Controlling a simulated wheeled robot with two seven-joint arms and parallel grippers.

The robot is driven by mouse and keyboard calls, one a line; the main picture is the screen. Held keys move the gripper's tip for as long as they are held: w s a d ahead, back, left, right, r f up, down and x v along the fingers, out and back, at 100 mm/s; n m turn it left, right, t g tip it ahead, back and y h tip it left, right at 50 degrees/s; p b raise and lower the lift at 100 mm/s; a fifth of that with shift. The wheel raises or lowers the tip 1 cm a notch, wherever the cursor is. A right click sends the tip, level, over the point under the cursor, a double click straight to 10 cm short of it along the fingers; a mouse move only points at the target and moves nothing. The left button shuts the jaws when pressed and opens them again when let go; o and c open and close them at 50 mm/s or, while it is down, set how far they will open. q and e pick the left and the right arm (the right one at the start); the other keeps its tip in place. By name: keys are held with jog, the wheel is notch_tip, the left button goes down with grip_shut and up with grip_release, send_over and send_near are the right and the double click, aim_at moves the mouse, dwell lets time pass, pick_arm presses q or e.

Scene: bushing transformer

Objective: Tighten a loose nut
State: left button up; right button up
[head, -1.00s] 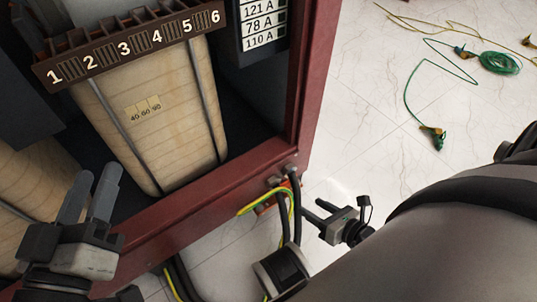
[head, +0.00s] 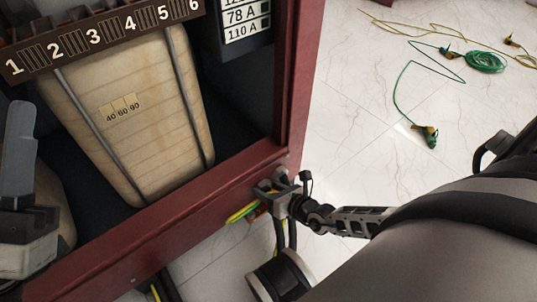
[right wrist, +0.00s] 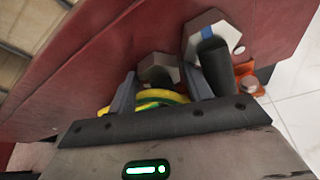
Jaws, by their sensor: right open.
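Two grey hex nuts sit on the dark red frame in the right wrist view. One nut (right wrist: 158,68) shows between my fingertips, above a yellow-green wire. The larger-looking nut (right wrist: 228,32) bears a blue mark and stands around a dark bolt or cable end to the right. My right gripper (right wrist: 162,88) is open, its fingers on either side of the first nut; contact cannot be told. In the head view my right gripper (head: 279,190) is at the frame's lower right corner and hides the nuts. My left gripper (head: 18,150) is partly cut off at the left edge.
The red cabinet frame (head: 150,222) runs along the front of a tan transformer coil (head: 150,140) with a numbered bar. Yellow-green wire (head: 243,212) and black cables hang by the corner.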

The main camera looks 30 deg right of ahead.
jog(key=shift+w, duration=0.1)
jog(key=c, duration=0.7)
jog(key=m+y, duration=0.1)
jog(key=m, duration=0.1)
jog(key=m+y, duration=0.2)
jog(key=shift+d+f+m+t, duration=0.1)
jog(key=shift+f+m+t, duration=0.05)
jog(key=shift+m+t, duration=0.15)
jog(key=m+y, duration=0.1)
jog(key=m, duration=0.1)
jog(key=m+t+y, duration=0.1)
jog(key=m, duration=0.1)
jog(key=shift+m+t, duration=0.3)
jog(key=shift+m, duration=0.1)
dwell(0.4)
jog(key=o, duration=0.7)
